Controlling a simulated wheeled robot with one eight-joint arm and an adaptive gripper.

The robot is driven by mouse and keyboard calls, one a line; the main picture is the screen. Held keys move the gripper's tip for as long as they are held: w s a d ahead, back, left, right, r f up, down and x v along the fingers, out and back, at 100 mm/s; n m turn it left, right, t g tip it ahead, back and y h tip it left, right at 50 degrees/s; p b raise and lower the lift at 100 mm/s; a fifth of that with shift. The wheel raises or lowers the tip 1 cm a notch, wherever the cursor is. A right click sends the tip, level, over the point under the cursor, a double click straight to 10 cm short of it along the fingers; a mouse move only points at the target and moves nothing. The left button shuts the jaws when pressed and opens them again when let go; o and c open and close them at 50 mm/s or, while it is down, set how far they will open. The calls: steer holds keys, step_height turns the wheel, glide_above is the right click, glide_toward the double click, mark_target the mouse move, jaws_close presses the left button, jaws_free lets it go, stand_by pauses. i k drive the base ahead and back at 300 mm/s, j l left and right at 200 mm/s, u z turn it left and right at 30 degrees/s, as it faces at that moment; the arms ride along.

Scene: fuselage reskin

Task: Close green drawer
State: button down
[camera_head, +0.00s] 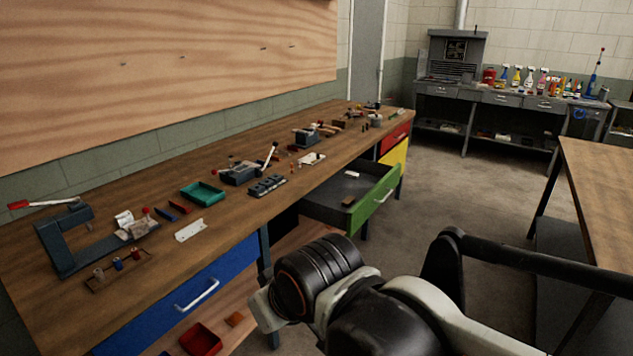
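The green drawer (377,200) is pulled out from under the long wooden workbench (225,224), near the middle of the view. Its front is green with a light bar handle (387,189). A few small items lie inside it, one pale and one brown. My arm crosses the lower middle of the camera_head view, in front of and below the drawer, with a visible gap in the picture between them. My gripper's fingers do not show in this view.
A shut blue drawer (180,305) is at the bench's near end. Yellow (394,158) and red (397,138) drawers are beyond the green one. A second wooden table (600,195) stands at right. Clear floor (465,190) lies between. Clamps and tools cover the bench top.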

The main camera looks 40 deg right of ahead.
mark_target(376, 181)
steer(key=z, duration=1.55)
steer(key=i+l+u, duration=0.45)
steer(key=i+l, duration=0.25)
steer(key=i+l+u, duration=0.2)
steer(key=l, duration=0.25)
steer(key=i+l+u, duration=0.25)
steer(key=i+l, duration=0.15)
steer(key=l, duration=0.15)
